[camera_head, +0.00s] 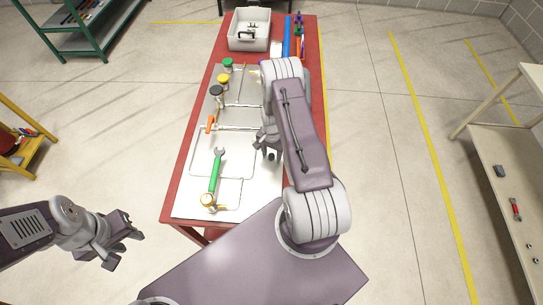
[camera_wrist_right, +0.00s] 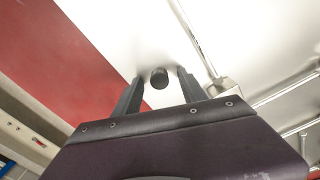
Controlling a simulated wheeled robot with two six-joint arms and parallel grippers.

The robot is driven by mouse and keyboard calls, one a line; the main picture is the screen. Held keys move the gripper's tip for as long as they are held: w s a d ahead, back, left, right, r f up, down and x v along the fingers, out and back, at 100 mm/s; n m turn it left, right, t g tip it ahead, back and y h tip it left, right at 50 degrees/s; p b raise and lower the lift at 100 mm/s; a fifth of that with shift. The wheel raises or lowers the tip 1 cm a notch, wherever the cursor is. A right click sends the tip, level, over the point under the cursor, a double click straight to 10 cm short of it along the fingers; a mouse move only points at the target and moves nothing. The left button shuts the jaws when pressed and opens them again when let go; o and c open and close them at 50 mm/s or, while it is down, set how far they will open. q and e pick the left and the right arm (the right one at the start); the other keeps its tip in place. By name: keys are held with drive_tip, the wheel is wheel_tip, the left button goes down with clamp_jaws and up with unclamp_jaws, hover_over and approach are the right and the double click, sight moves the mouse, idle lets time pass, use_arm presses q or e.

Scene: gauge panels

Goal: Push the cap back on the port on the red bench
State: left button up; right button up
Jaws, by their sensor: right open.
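The red bench (camera_head: 185,185) carries a pale panel (camera_head: 190,205) with thin pipes and gauges. My right gripper (camera_head: 268,150) is low over the panel's right side, fingers pointing down. In the right wrist view, its two fingers (camera_wrist_right: 160,84) are apart. A small black round piece (camera_wrist_right: 159,77), which looks like the cap, shows between the fingertips with a gap on each side. I cannot tell if it lies loose or sits on a port. A pale fitting (camera_wrist_right: 224,87) on a pipe is beside the right finger. My left gripper (camera_head: 124,250) is open and empty, off the bench.
An orange-handled tool (camera_head: 211,122) lies farther back. A white bin (camera_head: 250,30) and coloured tubes stand at the far end. A shelf (camera_head: 510,155) stands to the right.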

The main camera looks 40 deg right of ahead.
sight(269, 156)
clamp_jaws()
drive_tip(key=shift+r, duration=0.1)
drive_tip(key=shift+r, duration=0.25)
drive_tip(key=r+b, duration=0.1)
drive_tip(key=r, duration=0.1)
drive_tip(key=a+r+b, duration=0.1)
drive_tip(key=shift+w+r, duration=0.2)
drive_tip(key=shift+r, duration=0.2)
drive_tip(key=w+a+r+b, duration=0.2)
drive_tip(key=a+r, duration=0.4)
drive_tip(key=a, duration=0.4)
drive_tip(key=shift+a+r+b, duration=0.2)
drive_tip(key=shift+r+b, duration=0.1)
drive_tip(key=shift+b, duration=0.1)
drive_tip(key=shift+w, duration=0.1)
